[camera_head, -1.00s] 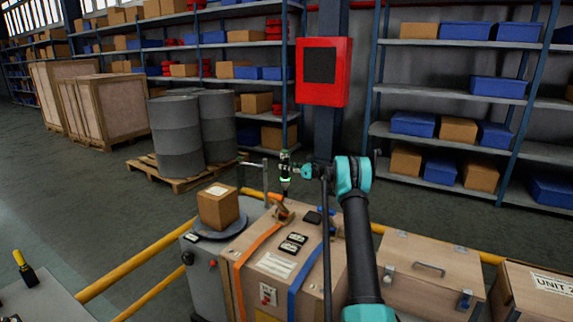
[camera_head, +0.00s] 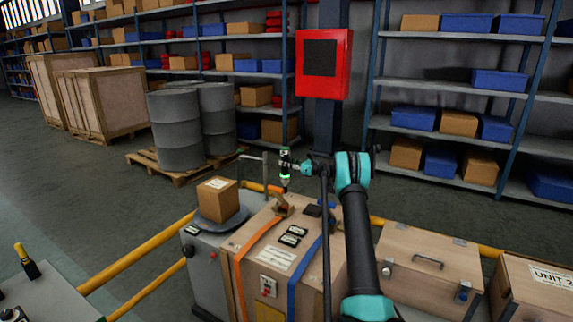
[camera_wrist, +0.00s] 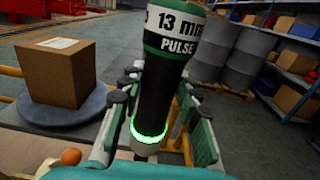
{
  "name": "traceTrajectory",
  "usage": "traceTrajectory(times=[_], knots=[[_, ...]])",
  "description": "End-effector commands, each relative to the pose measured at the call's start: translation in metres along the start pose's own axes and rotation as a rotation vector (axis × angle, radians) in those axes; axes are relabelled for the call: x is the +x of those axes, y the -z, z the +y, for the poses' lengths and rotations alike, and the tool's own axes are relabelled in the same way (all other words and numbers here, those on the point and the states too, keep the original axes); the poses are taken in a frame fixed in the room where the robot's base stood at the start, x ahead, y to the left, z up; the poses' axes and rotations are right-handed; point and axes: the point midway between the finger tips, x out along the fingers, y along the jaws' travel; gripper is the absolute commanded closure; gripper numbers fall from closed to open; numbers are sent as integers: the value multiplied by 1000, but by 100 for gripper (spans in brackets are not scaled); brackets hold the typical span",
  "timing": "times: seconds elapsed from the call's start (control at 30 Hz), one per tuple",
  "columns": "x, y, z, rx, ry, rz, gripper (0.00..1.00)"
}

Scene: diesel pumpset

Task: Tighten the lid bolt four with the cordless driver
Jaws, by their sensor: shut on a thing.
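The cordless driver (camera_head: 285,168) is green, black and white with a lit green ring, and stands about upright over the far part of the wooden crate's lid. In the wrist view the driver (camera_wrist: 165,75) shows "13 mm PULSE" lettering. My gripper (camera_head: 303,169) is shut on it; its fingers (camera_wrist: 160,128) flank the driver's body in the wrist view. The wooden crate (camera_head: 235,290) carries an orange strap, a blue strap and labels. A small brown fitting (camera_head: 282,206) sits on its lid just below the driver tip. I cannot make out lid bolt four or any contact with it.
A cardboard box (camera_head: 217,200) sits on a round plate on a grey cabinet (camera_head: 203,275), left of the crate. Yellow rails (camera_head: 135,260) run around. A latched wooden case (camera_head: 425,275) stands at right. Drums (camera_head: 178,130) and shelves are behind.

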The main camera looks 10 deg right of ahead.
Motion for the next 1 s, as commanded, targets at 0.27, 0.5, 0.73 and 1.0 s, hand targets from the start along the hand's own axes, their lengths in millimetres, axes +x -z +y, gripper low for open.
traceTrajectory(times=[0.27, 0.5, 0.73, 1.0], knots=[[0, 0, 0, 0, 0, -1, 100], [0, 1, 0, 1, 0, -1, 100], [0, 6, 0, 0, 0, -1, 100], [0, 7, 0, 1, 0, -1, 100]])
